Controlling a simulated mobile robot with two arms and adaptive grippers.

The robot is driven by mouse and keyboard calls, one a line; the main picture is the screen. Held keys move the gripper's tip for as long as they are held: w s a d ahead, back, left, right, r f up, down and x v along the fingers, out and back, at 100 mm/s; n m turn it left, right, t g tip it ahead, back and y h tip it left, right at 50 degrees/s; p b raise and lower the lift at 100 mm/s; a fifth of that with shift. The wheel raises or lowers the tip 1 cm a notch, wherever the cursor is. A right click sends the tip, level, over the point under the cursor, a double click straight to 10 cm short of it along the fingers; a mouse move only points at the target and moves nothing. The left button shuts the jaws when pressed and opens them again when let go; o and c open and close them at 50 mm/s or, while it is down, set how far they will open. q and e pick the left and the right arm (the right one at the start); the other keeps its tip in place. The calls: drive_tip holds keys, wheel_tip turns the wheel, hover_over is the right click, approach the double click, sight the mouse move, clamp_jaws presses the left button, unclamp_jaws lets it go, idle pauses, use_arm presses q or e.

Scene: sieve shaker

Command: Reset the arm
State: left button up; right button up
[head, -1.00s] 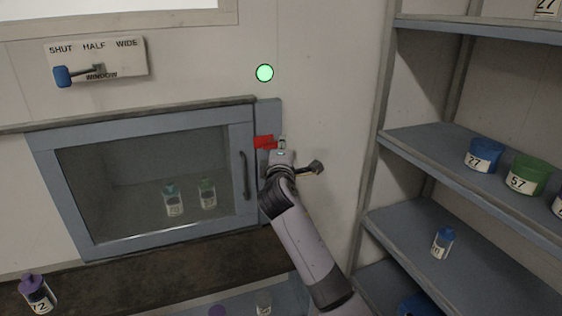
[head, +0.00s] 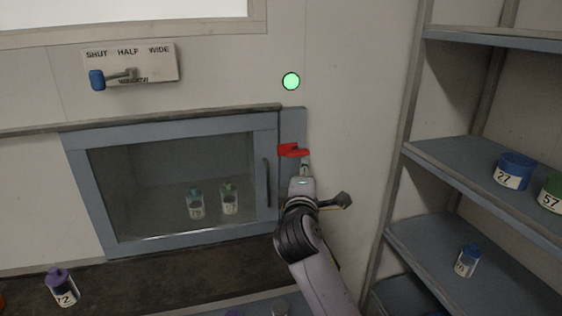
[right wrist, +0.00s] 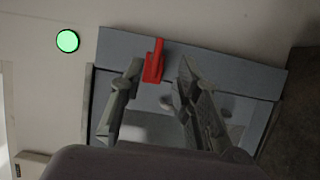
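A red latch handle (head: 293,150) sits on the blue-grey frame strip right of the closed glass hatch (head: 268,185). My right gripper (head: 305,163) is just below and in front of the handle in the head view. In the right wrist view, the red handle (right wrist: 154,62) shows between and beyond the two spread fingers of the right gripper (right wrist: 160,68). The fingers are open with nothing held; a gap shows on both sides of the handle. My left gripper is in neither view.
A round green light (head: 291,81) glows above the hatch. A blue-knobbed window lever (head: 97,80) is at upper left. Two bottles stand behind the glass. A purple-capped bottle (head: 62,287) stands on the dark counter. Shelves with labelled containers (head: 515,170) are close on the right.

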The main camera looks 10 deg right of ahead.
drive_tip(key=s+d+f+m+g+y, duration=0.1)
drive_tip(key=s+f+m+g+y, duration=0.15)
drive_tip(key=s+f, duration=0.65)
drive_tip(key=s+d+f+m+g+y, duration=0.1)
drive_tip(key=s+f+m+g, duration=0.4)
drive_tip(key=f, duration=0.9)
drive_tip(key=s+a+f+m+g+y, duration=0.1)
drive_tip(key=s+f+m+g, duration=0.3)
drive_tip(key=s, duration=0.9)
drive_tip(key=s+a+f+g+y, duration=0.15)
drive_tip(key=s+f, duration=0.55)
drive_tip(key=s, duration=0.7)
wheel_tip(320, 180, down, 25)
drive_tip(key=g, duration=0.2)
drive_tip(key=s+d+f+g, duration=0.1)
drive_tip(key=s+d+f, duration=0.2)
drive_tip(key=s+f, duration=1.4)
drive_tip(key=shift+s, duration=0.5)
